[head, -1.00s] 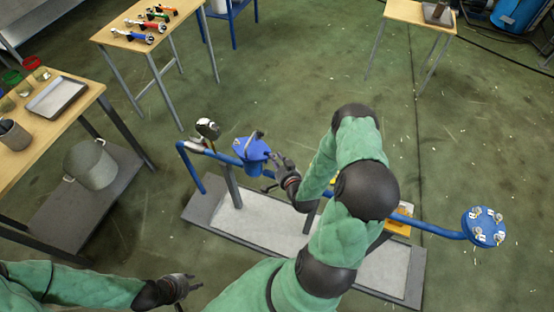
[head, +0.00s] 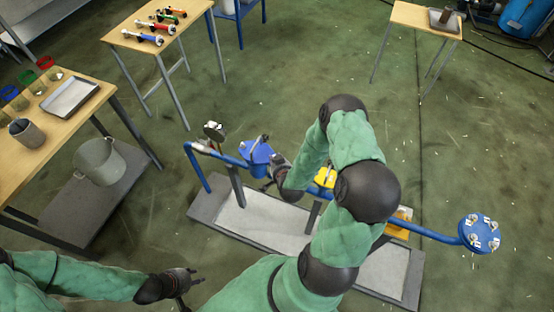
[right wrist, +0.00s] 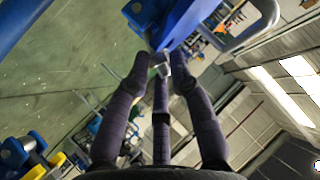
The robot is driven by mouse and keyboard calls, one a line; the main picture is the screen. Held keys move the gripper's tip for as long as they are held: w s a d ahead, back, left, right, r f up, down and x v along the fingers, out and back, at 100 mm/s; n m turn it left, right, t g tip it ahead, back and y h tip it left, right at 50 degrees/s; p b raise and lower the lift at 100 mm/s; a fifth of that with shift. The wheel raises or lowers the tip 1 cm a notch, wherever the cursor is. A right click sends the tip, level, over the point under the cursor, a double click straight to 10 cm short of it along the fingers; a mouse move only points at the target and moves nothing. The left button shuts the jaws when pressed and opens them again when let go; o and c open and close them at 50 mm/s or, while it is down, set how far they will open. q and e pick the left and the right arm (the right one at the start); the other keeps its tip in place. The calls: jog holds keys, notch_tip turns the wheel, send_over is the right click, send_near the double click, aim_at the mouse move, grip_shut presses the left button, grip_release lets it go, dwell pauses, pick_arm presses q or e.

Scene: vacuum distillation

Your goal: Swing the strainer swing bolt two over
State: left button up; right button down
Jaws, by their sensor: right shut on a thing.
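The strainer (head: 256,153) is a blue body with a lid on the blue pipe line, left of centre in the head view. Its blue underside or flange (right wrist: 185,25) fills the top of the right wrist view. My right gripper (head: 271,172) is at the strainer's right side. In the right wrist view its dark fingers (right wrist: 160,72) close around a small metal piece, seemingly the swing bolt (right wrist: 159,62); the fingers hide much of it. Which numbered bolt it is cannot be read. My left gripper (head: 195,280) is open and empty, low at left, away from the strainer.
The pipe runs over a grey skid (head: 395,290) to a round blue flange (head: 480,233) at right. A gauge (head: 214,131) stands left of the strainer. A wooden bench (head: 30,165) with a tray (head: 70,97) is at left. Open floor lies behind the skid.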

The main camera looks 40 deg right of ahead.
jog(key=shift+w+d+r, duration=0.2)
jog(key=shift+d+r, duration=0.1)
jog(key=c, duration=1.4)
grip_release()
jog(key=shift+o, duration=0.2)
jog(key=shift+s+a+f, duration=0.1)
jog(key=shift+f, duration=0.05)
jog(key=shift+s+a, duration=0.1)
jog(key=v, duration=1.1)
jog(key=shift+s+r, duration=0.25)
jog(key=shift+s, duration=0.05)
